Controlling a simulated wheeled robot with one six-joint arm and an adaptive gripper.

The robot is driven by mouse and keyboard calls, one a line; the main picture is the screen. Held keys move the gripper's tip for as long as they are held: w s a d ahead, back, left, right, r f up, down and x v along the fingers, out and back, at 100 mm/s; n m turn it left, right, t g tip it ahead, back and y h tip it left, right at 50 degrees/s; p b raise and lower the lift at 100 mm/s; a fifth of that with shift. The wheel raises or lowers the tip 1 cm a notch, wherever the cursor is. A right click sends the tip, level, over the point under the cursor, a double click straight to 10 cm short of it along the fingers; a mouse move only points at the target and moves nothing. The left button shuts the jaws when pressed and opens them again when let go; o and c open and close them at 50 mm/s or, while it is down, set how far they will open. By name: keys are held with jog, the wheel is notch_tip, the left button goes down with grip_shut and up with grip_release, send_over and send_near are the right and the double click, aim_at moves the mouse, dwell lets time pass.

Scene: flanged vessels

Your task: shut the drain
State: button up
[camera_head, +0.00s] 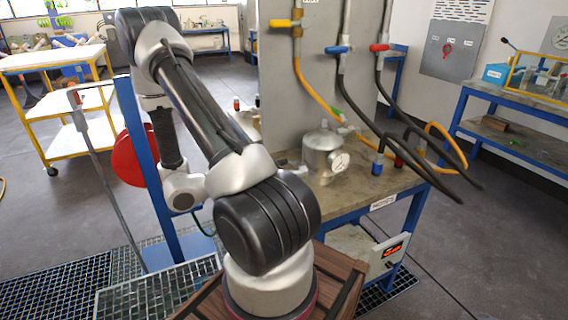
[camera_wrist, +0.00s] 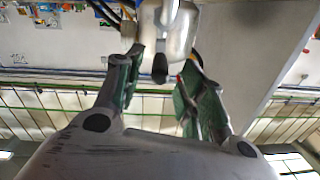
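A silver flanged vessel (camera_head: 322,160) with a round white gauge (camera_head: 340,162) stands upright on the bench. I cannot pick out a drain valve for certain. My gripper (camera_wrist: 163,62) shows in the wrist view, its green-padded fingers spread apart. Shiny metal (camera_wrist: 170,25) lies at their tips, and a small dark knob (camera_wrist: 160,70) is in the gap, with no clear contact. My gripper is hidden in the head view.
A grey upright panel (camera_head: 290,85) carries yellow, blue and red valve handles. Orange and black hoses hang over the bench top (camera_head: 375,185). A blue post with a red disc (camera_head: 132,155) stands left of my arm. A yellow cart (camera_head: 60,62) is farther left. Floor at right is clear.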

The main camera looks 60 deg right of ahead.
aim_at(284, 162)
jog(key=x, duration=0.7)
grip_shut()
